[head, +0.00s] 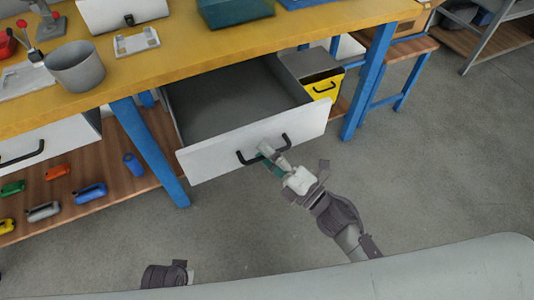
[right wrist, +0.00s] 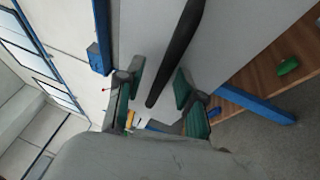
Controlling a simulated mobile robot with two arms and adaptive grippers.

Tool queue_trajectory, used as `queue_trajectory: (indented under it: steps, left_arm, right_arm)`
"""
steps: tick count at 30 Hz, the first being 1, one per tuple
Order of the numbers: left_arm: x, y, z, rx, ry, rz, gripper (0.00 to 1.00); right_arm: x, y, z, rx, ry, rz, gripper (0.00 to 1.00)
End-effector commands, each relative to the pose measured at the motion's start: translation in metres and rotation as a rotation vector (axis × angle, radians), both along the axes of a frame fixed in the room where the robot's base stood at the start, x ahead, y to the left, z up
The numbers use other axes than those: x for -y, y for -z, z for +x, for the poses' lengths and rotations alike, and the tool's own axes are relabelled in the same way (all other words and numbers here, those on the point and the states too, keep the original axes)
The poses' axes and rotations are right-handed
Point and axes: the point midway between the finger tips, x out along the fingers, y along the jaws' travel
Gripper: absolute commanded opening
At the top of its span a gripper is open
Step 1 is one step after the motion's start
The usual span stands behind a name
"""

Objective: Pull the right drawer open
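The right drawer (head: 225,150) has a white front and a grey inside. It stands well out from under the yellow bench top, and its empty-looking interior shows. Its black bar handle (head: 286,139) runs across the front; it also shows as a dark bar (right wrist: 176,55) in the right wrist view. My right gripper (head: 268,157) is at the handle. In the right wrist view its green-padded fingers (right wrist: 160,88) stand apart, one on each side of the bar, with gaps visible. The fingers of my left gripper are out of view; only a dark part of my left arm shows at the bottom.
The yellow bench top (head: 200,50) holds a grey cup (head: 76,68) and other items. A blue bench leg (head: 150,150) stands left of the drawer. A yellow-fronted bin (head: 325,88) is behind right. A left drawer (head: 55,142) shows at left. The floor in front is clear.

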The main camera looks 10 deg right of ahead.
Motion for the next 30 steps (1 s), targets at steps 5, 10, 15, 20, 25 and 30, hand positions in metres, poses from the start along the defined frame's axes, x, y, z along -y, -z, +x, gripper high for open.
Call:
queue_trajectory:
  steps: [5, 10, 15, 20, 25, 30]
  left_arm:
    - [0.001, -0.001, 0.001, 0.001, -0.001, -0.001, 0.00]
    - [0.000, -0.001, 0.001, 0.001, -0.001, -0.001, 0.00]
    - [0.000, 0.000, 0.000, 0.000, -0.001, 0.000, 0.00]
    - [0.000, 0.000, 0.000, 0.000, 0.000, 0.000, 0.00]
    - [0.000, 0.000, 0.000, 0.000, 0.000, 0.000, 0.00]
    - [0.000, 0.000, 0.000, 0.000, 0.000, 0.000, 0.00]
  right_arm:
    - [0.002, 0.001, -0.002, -0.001, 0.000, -0.001, 0.37]
    - [0.016, 0.006, -0.019, -0.004, 0.001, -0.001, 0.37]
    - [0.040, 0.013, -0.047, -0.005, 0.001, -0.002, 0.37]
    - [0.060, 0.018, -0.070, -0.003, 0.001, -0.001, 0.37]
    - [0.073, 0.021, -0.085, -0.002, 0.001, 0.000, 0.37]
    - [0.078, 0.022, -0.089, 0.001, 0.000, -0.001, 0.37]
